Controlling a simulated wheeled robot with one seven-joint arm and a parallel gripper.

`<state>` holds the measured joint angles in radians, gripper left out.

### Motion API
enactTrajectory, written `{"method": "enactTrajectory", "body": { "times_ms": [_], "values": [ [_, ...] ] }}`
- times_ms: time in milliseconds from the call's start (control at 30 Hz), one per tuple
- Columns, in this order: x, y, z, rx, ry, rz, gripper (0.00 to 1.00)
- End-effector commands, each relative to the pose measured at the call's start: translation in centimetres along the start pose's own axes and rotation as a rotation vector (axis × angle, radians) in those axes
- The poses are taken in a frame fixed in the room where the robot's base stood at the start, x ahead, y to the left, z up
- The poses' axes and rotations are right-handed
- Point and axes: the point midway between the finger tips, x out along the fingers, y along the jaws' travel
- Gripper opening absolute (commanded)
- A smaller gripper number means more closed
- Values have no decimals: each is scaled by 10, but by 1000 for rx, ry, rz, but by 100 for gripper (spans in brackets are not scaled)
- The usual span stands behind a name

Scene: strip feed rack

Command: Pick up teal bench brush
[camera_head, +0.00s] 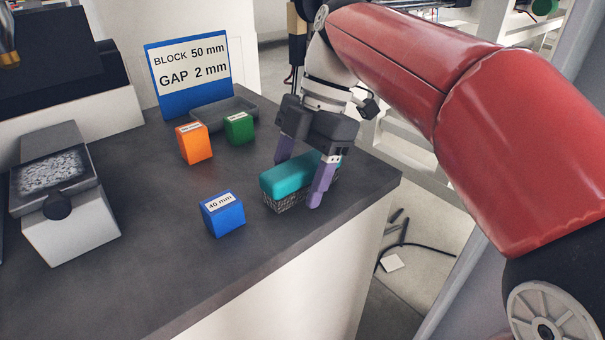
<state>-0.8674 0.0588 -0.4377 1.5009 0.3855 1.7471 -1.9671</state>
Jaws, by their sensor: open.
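The teal bench brush (287,177) lies on the dark grey bench top near its right front edge. It has a teal back on top and a dark speckled bristle block below. My gripper (298,178) points down over the brush from above. Its two purple fingers are apart, one at the far side of the brush and one at the near side, in front of it. The near finger hides part of the brush's right half. I cannot tell whether the fingers touch it.
A blue block marked 40 mm (223,214) stands left of the brush. An orange block (194,143) and a green block (239,128) stand farther back, by a grey tray (213,113) and a sign (188,73). A grey-white box (72,225) is at left.

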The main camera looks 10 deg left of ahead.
Motion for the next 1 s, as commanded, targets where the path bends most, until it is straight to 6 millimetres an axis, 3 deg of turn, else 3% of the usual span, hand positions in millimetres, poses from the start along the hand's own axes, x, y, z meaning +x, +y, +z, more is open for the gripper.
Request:
{"method": "enactTrajectory", "body": {
  "times_ms": [167, 600, 867, 1000],
  "values": [
    [2, 0, 1, 0, 0, 0, 64],
    [2, 0, 1, 0, 0, 0, 9],
    [0, 0, 0, -1, 0, 0, 9],
    [-12, 1, -5, -1, -1, 3, 9]
  ]
}}
